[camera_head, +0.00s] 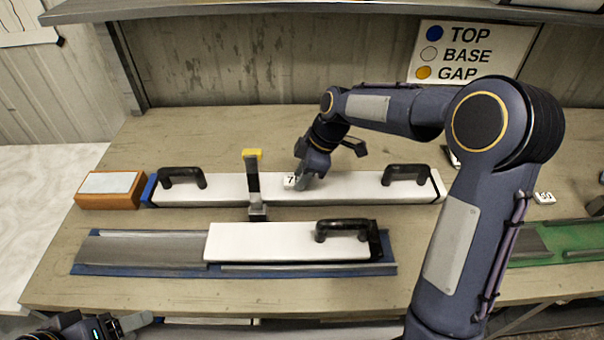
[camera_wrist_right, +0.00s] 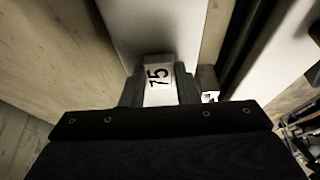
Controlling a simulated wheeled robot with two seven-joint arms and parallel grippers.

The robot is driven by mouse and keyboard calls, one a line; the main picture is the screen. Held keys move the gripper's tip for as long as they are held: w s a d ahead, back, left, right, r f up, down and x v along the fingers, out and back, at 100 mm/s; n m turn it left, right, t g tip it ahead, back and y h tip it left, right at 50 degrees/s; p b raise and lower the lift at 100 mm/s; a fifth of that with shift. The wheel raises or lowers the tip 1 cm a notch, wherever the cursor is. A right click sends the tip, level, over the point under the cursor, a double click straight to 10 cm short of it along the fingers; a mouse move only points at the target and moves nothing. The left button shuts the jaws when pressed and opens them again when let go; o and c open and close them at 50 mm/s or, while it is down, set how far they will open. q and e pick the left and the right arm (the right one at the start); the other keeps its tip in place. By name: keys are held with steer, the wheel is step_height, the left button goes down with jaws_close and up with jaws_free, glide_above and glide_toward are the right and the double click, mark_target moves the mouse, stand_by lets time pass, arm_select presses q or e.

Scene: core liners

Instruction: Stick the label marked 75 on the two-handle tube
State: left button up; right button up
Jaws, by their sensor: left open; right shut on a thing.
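The two-handle tube (camera_head: 335,186) is a long white tube with a black handle near each end, lying across the table in the head view. My right gripper (camera_head: 303,180) is at the tube's middle, shut on the white label marked 75 (camera_head: 289,182). In the right wrist view the label (camera_wrist_right: 158,76) sits between the fingers, with the white tube (camera_wrist_right: 150,30) right behind it. I cannot tell whether the label touches the tube. My left gripper (camera_head: 130,322) is open and empty at the bottom left, below the table's front edge.
A shorter white one-handle piece (camera_head: 260,243) lies in a blue-edged tray (camera_head: 140,264) in front. An orange-brown block (camera_head: 109,188) is at left. A label marked 50 (camera_head: 545,198) and a green tray (camera_head: 570,238) are at right.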

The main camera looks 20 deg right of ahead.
steer(key=o, duration=1.4)
steer(key=shift+r, duration=0.15)
steer(key=shift+r+p, duration=2.35)
steer(key=shift+r, duration=1.05)
steer(key=s+d+r+m+t, duration=0.1)
steer(key=s+d+r+m, duration=0.2)
steer(key=s+r+m, duration=0.35)
steer(key=s+f+m+t, duration=0.1)
steer(key=s+m, duration=0.2)
steer(key=s, duration=0.4)
steer(key=s+f+m+t, duration=0.1)
steer(key=s+m, duration=0.2)
steer(key=s, duration=0.4)
steer(key=s+d+f+m+t, duration=0.1)
steer(key=s+m, duration=0.3)
steer(key=s, duration=0.3)
steer(key=shift+f, duration=0.25)
